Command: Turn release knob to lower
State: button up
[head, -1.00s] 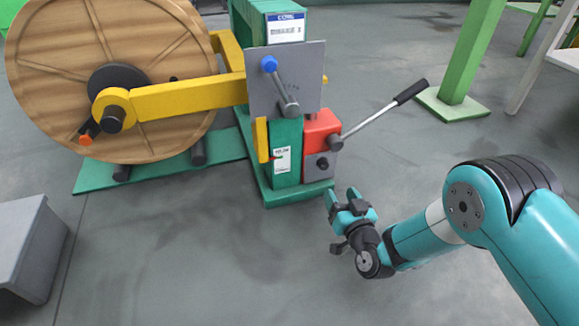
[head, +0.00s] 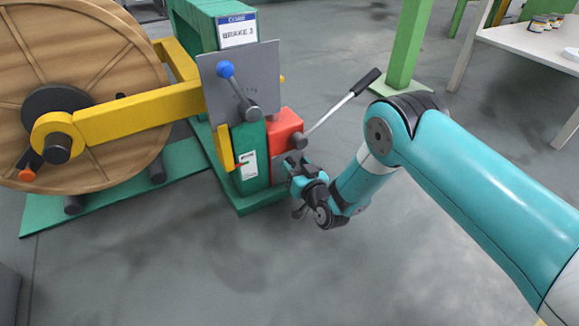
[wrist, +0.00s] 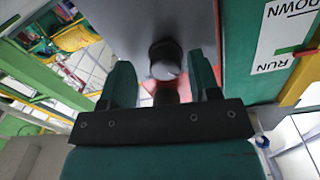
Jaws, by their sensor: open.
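The release knob (wrist: 165,58), a dark round knob on a grey plate, shows in the wrist view between and beyond my fingers. In the head view my gripper hides it. The red block (head: 284,127) that carries the grey plate stands against the green post. My gripper (head: 297,168) is close in front of the block's lower part. In the wrist view my gripper (wrist: 160,78) has its two green fingers apart, with nothing held. A second dark round part (wrist: 165,94) shows lower between the fingers. Whether a finger touches the knob cannot be told.
A lever with a black handle (head: 366,83) rises right from the red block, above my gripper. A blue-ball lever (head: 225,70) is on the upper grey plate. A wooden reel (head: 70,95) with a yellow arm stands left. The front floor is clear.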

jog(key=shift+s+a, duration=0.1)
jog(key=shift+a, duration=0.2)
jog(key=c, duration=0.9)
jog(key=shift+d, duration=0.1)
